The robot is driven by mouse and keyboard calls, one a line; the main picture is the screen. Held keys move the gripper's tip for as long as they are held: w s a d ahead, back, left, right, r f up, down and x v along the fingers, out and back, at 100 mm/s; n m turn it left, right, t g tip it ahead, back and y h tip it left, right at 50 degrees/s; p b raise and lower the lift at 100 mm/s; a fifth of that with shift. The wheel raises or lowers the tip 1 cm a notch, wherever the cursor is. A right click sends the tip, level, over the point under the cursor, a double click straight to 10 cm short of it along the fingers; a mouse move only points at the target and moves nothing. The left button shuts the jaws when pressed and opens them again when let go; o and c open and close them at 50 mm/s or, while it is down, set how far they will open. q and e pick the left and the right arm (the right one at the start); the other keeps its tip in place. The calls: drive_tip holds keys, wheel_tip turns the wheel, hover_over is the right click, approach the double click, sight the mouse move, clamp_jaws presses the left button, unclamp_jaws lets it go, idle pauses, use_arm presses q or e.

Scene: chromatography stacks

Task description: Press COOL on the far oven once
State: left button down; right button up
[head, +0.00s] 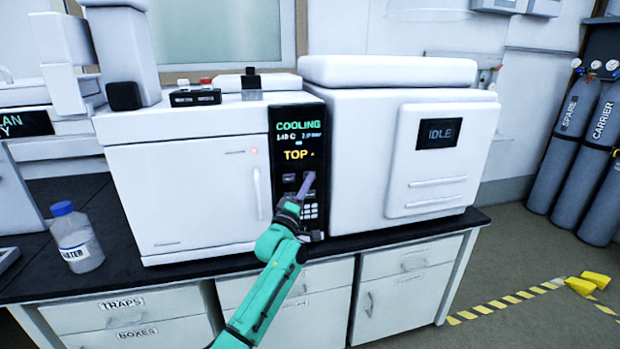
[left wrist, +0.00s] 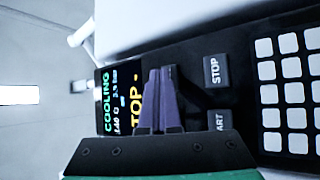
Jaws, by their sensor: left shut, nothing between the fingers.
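The white oven (head: 190,185) in the middle of the bench has a dark control panel (head: 283,155). Its display (head: 299,138) reads COOLING in green and TOP in yellow. My left gripper (head: 308,180) is shut and empty, with its purple fingertips in front of the panel keys below the display. In the left wrist view the fingertips (left wrist: 162,75) lie between the display (left wrist: 119,100) and the STOP key (left wrist: 216,70). The START key (left wrist: 218,121) is partly hidden. I see no COOL label; the fingers cover part of the key area. I cannot tell whether they touch the panel.
A white unit (head: 438,158) marked IDLE stands right of the panel. A bottle with a blue cap (head: 75,240) stands at the bench's left. Another display (head: 25,124) is at the far left. Grey gas cylinders (head: 577,130) stand at the right wall.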

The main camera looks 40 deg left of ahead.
use_arm(q)
drive_tip(key=shift+s+d+p, duration=0.5)
drive_tip(key=shift+d+p, duration=0.2)
drive_tip(key=shift+p, duration=0.05)
drive_tip(key=s+d+p, duration=0.1)
drive_tip(key=d+p, duration=0.1)
drive_tip(key=s+d+p, duration=0.1)
drive_tip(key=d, duration=0.1)
drive_tip(key=shift+s+p, duration=0.4)
idle(0.4)
